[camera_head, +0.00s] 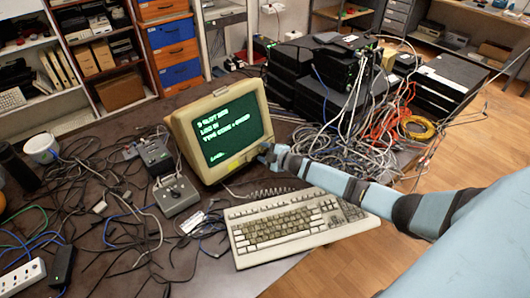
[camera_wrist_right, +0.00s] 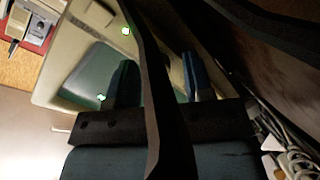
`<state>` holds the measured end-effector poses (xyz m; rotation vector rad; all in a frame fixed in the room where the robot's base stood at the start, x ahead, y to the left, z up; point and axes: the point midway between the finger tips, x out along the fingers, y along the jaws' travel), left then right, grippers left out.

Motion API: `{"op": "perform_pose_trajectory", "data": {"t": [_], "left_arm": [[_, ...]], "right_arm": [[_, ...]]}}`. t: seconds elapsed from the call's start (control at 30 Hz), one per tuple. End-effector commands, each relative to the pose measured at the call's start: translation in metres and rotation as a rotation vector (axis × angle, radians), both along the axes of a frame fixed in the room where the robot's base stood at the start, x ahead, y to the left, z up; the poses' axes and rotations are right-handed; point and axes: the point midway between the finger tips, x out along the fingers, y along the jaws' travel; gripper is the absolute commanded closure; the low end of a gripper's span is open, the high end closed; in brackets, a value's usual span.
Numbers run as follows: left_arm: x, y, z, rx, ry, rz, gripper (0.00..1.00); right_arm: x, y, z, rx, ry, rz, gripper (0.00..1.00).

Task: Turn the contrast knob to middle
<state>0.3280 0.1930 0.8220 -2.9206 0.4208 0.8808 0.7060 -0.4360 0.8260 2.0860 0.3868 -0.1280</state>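The beige monitor (camera_head: 218,125) stands on the dark table, its screen lit with green text. It also fills much of the right wrist view (camera_wrist_right: 55,75), seen close and tilted. My right gripper (camera_head: 266,152) is at the lower right edge of the monitor's front. In the right wrist view my right gripper (camera_wrist_right: 158,78) has two blue-grey fingers set apart, with a dark bar crossing in front. I cannot make out the contrast knob; the gripper may hide it. I cannot tell whether the fingers touch the monitor. My left gripper is not in view.
A beige keyboard (camera_head: 290,222) lies in front of the monitor, below my right arm. Grey control boxes (camera_head: 176,194) and tangled cables lie to the left. Stacked black devices (camera_head: 320,75) and more cables (camera_head: 350,140) crowd the table at the right.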

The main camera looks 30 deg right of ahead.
Motion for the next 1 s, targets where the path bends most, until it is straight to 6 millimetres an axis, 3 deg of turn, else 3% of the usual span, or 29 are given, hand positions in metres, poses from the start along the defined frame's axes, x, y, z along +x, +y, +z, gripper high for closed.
{"op": "perform_pose_trajectory", "data": {"t": [0.37, 0.8, 1.0], "left_arm": [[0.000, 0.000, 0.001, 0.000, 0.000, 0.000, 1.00], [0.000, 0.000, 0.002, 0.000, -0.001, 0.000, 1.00], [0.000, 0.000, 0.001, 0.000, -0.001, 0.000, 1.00]], "right_arm": [[-0.008, -0.002, 0.002, -0.001, 0.000, 0.002, 0.53], [-0.091, -0.021, 0.022, -0.001, 0.001, 0.001, 0.53], [-0.119, -0.027, 0.030, 0.001, 0.002, 0.001, 0.53]]}}
